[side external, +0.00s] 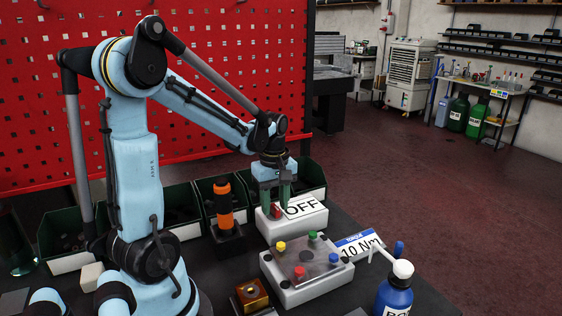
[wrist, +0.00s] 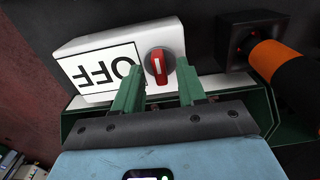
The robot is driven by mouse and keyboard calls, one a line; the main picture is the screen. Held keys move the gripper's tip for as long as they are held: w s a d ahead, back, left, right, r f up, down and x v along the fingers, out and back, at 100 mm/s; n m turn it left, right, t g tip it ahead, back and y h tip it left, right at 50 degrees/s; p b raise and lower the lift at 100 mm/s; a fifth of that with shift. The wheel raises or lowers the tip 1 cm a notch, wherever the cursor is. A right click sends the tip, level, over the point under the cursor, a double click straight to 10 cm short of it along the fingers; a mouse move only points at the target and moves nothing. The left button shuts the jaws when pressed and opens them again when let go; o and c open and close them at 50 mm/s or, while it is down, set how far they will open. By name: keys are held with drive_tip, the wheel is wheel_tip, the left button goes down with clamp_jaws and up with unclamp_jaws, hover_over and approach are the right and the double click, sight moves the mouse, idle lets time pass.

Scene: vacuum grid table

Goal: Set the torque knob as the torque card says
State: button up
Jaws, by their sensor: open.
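The torque card (side external: 360,246) lies on the table at the right in the side view, with "10 Nm" and a blue strip. A white box (side external: 297,227) behind it carries an "OFF" label (side external: 303,206) and a red knob (side external: 276,210). In the wrist view the knob (wrist: 159,63) is a red dial with a white-marked bar standing roughly vertical in the picture, beside the upside-down label (wrist: 102,72). My gripper (side external: 277,199) is open above the box. In the wrist view its two green fingers (wrist: 159,68) stand either side of the knob, with visible gaps.
A grey box (side external: 307,273) with several coloured caps stands in front of the white box. An orange-and-black tool (side external: 223,205) stands in a black holder to its left. A blue bottle (side external: 396,291) is at the front right. Green bins (side external: 180,208) line the back.

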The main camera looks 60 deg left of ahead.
drive_tip(key=shift+c, duration=0.3)
clamp_jaws()
drive_tip(key=shift+m, duration=0.3)
drive_tip(key=m, duration=0.4)
drive_tip(key=shift+m, duration=2)
drive_tip(key=shift+o, duration=0.3)
unclamp_jaws()
